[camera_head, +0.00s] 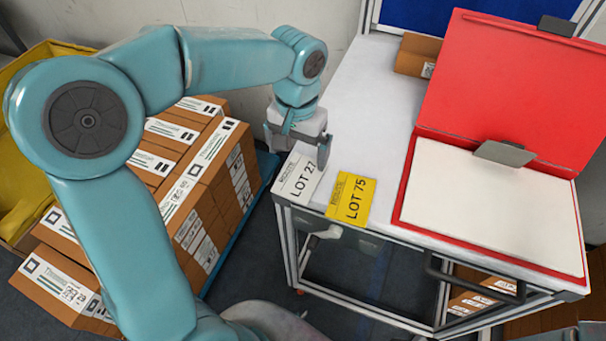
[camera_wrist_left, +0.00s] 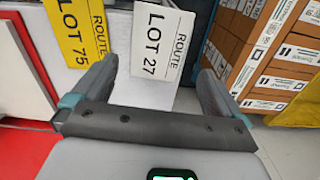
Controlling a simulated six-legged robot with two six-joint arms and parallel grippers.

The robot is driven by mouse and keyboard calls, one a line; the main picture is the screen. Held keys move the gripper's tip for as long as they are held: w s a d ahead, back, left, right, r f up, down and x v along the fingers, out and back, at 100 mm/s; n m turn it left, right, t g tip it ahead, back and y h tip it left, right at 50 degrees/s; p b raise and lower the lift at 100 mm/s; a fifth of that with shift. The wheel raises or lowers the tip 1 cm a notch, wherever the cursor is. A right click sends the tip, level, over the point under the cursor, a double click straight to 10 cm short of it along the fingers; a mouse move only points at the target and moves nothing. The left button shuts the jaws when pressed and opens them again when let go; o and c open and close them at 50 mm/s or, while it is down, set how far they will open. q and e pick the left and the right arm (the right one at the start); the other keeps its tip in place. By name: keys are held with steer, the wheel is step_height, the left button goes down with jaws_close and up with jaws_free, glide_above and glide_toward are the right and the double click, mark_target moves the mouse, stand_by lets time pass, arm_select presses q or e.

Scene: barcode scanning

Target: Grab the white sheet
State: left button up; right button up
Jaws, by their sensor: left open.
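A white card marked LOT 27 (camera_head: 299,181) lies at the left front corner of the cart top. In the left wrist view the white card (camera_wrist_left: 155,40) shows ahead between my fingers. A yellow card marked LOT 75 (camera_head: 350,198) lies just right of it. A large white sheet (camera_head: 490,210) lies in an open red folder (camera_head: 510,85) on the right of the cart top. My left gripper (camera_head: 297,150) points down at the LOT 27 card's far edge. It is open, with its fingers (camera_wrist_left: 156,88) apart. Whether it touches the card cannot be told. My right gripper is out of view.
The cart top (camera_head: 365,100) is clear behind the cards. A brown box (camera_head: 417,55) sits at its back. Stacked cartons (camera_head: 205,185) stand left of the cart, beside a yellow bin (camera_head: 20,195). A grey clip (camera_head: 504,153) sits at the sheet's top edge.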

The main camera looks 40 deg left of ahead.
mark_target(299, 180)
arm_select(q)
steer(key=shift+s+f, duration=0.2)
steer(key=shift+f, duration=0.45)
steer(key=shift+s+f, duration=0.1)
steer(key=shift+s, duration=0.2)
steer(key=shift+s+f, duration=0.1)
steer(key=shift+f, duration=0.15)
steer(key=f, duration=0.2)
steer(key=w+f, duration=0.1)
steer(key=f, duration=0.1)
steer(key=shift+w+d+f, duration=0.1)
steer(key=shift+f, duration=0.05)
steer(key=shift+s+f, duration=0.3)
steer(key=shift+w, duration=0.15)
steer(key=shift+w+f, duration=0.1)
steer(key=c, duration=0.5)
steer(key=shift+c, duration=1.3)
steer(key=shift+s, duration=0.2)
